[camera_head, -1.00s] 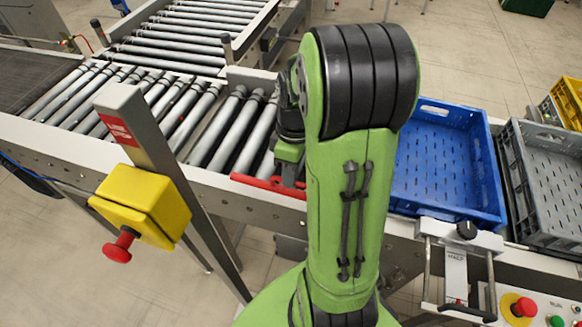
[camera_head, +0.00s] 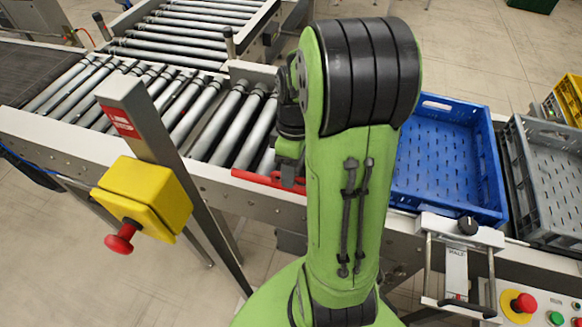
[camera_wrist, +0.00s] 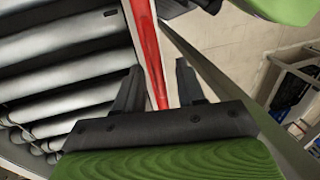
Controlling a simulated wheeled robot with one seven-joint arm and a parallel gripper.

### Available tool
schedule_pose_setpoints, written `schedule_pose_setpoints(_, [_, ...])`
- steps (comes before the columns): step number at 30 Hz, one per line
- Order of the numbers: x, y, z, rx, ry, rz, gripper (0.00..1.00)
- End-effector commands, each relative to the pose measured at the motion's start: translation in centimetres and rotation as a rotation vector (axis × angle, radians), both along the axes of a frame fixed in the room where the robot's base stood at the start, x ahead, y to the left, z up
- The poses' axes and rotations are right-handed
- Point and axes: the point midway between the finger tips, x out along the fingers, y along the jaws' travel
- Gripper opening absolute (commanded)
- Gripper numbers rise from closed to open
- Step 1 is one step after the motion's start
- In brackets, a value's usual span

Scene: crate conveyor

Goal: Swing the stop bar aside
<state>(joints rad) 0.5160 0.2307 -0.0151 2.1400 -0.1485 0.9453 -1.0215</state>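The red stop bar (camera_head: 262,179) shows in the head view along the near edge of the roller conveyor, partly hidden behind my arm. In the wrist view the red bar (camera_wrist: 149,52) runs from the top edge down between my two fingers. My gripper (camera_wrist: 158,84) is open, with one finger on each side of the bar and a gap visible beside it. In the head view my wrist hangs over the bar, and the fingertips are hard to make out there. I cannot tell whether a finger touches the bar.
A blue crate (camera_head: 496,185) and a grey crate (camera_head: 515,160) stand on the conveyor to the right of my arm. A yellow emergency-stop box (camera_head: 150,200) on a grey post stands at the left front. Control buttons (camera_head: 524,304) are at the lower right. The rollers (camera_head: 215,122) left of my arm are empty.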

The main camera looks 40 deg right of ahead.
Motion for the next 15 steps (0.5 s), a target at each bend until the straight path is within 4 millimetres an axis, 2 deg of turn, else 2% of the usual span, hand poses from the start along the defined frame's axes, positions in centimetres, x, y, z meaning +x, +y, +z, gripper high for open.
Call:
schedule_pose_setpoints(2, [0.0,-0.1,0.2,-0.001,0.000,-0.001,0.39])
schedule_pose_setpoints(5, [0.2,-0.3,1.5,-0.002,-0.004,-0.001,0.39])
schedule_pose_setpoints(15, [1.3,-1.9,11.0,-0.004,-0.005,-0.001,0.39])
